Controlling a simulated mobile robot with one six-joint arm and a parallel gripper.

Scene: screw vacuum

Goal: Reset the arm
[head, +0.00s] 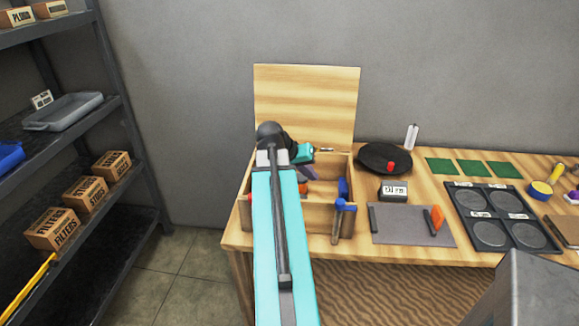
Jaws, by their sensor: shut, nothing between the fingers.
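My teal and black arm reaches up from the bottom of the head view to a dark rounded joint over the wooden toolbox. My gripper (324,150) appears as a small grey tip beyond a short teal section, pointing right in front of the raised lid. It is shut and empty. The toolbox (320,222) stands open on the workbench, its lid (306,100) upright behind it. A blue-headed hammer (343,208) is at its right side. My arm hides much of the box's inside.
The workbench (390,258) holds a black round dish (384,158), a grey mat (405,226), green squares (470,168) and a dark tray with round wells (504,254). A shelf rack (105,205) with boxes stands left. Bare floor lies between rack and bench.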

